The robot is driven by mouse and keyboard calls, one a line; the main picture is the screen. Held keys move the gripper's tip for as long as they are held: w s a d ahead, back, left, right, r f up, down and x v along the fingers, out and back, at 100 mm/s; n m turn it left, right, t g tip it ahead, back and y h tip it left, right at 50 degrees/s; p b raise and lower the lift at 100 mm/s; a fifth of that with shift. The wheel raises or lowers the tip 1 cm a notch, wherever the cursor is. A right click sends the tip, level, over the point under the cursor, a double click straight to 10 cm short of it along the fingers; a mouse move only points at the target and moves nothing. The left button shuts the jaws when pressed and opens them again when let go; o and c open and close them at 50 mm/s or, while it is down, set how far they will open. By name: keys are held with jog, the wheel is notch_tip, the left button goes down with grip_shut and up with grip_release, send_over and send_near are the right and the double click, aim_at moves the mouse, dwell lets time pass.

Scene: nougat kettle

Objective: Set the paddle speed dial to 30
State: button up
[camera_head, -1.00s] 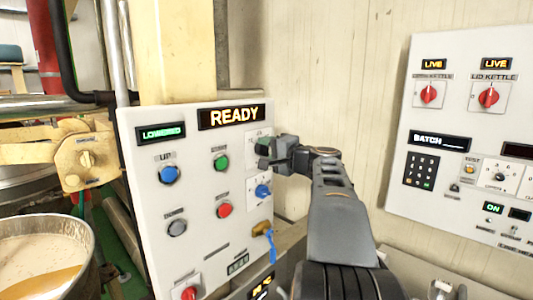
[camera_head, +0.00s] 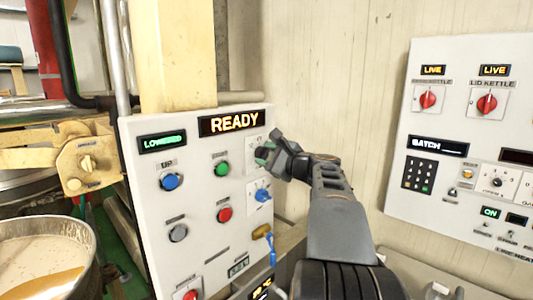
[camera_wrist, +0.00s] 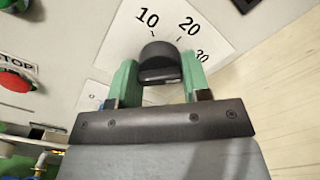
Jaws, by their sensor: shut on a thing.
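The paddle speed dial (camera_wrist: 160,62) is a dark round knob on a white scale plate (camera_wrist: 208,22) marked 10, 20 and 30 in the wrist view. My gripper (camera_wrist: 158,88) has its green fingers on both sides of the knob and is shut on it. The knob's pointer cannot be made out, so I cannot tell its setting. In the head view my gripper (camera_head: 265,153) is at the upper right of the white panel and hides the knob.
The red stop button (camera_wrist: 15,80) is left of my fingers. A second panel (camera_head: 400,150) stands at right.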

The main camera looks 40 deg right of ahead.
jog(key=shift+m, duration=0.9)
jog(key=o, duration=0.9)
jog(key=s, duration=0.4)
jog(key=s+d+b, duration=0.1)
jog(key=s, duration=0.4)
jog(key=s+d+b, duration=0.1)
jog(key=s, duration=0.3)
jog(key=shift+s+d, duration=0.2)
jog(key=shift+s, duration=0.1)
